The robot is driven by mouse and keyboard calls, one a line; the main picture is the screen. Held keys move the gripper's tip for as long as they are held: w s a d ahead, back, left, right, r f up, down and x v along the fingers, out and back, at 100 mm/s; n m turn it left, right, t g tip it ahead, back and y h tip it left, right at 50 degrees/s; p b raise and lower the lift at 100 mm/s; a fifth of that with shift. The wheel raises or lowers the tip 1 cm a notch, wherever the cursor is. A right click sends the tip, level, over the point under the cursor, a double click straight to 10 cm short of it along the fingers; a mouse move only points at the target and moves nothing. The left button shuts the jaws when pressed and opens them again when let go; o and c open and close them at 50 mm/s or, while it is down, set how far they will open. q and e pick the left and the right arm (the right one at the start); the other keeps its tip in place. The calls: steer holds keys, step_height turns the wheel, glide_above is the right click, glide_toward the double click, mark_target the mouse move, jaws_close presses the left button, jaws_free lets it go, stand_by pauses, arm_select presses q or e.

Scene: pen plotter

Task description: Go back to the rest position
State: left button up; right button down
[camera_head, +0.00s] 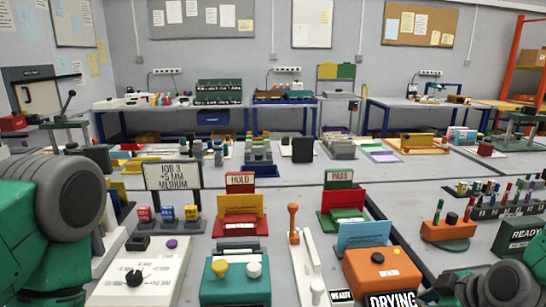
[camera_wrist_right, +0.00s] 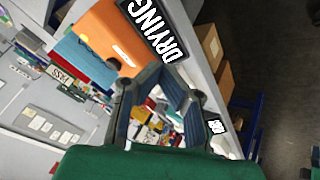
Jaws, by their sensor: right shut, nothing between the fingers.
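My right gripper (camera_wrist_right: 155,78) shows in the right wrist view with its dark fingers closed together and nothing held. It is in front of the orange box (camera_wrist_right: 110,38) with the DRYING sign (camera_wrist_right: 158,30), near the bench edge. I cannot tell its height from the box. In the head view, a grey joint of my right arm (camera_head: 508,286) is at the bottom right. A green and grey link of my left arm (camera_head: 75,197) fills the left side; my left gripper is not in view.
The bench (camera_head: 300,181) holds a white dial panel (camera_head: 140,272), a teal box with knobs (camera_head: 236,280), the orange box (camera_head: 382,270) and a pen rack (camera_head: 498,210). Several small coloured items (camera_wrist_right: 160,120) lie below the gripper. Open floor (camera_wrist_right: 265,60) is at right in the wrist view.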

arm_select(q)
steer(key=shift+d, duration=0.1)
arm_select(e)
steer(key=s+a+f+m+g+h, duration=0.1)
steer(key=s+f+m+g, duration=0.2)
steer(key=s+f, duration=0.6)
steer(key=s+a+f+m+g+h, duration=0.1)
steer(key=s+f+m+g, duration=0.2)
steer(key=s, duration=1.5)
step_height(320, 180, down, 7)
steer(key=m, duration=0.4)
steer(key=shift+s+a+f+g, duration=0.15)
steer(key=shift+g, duration=0.25)
arm_select(q)
steer(key=shift+d+r, duration=0.1)
steer(key=shift+d, duration=0.05)
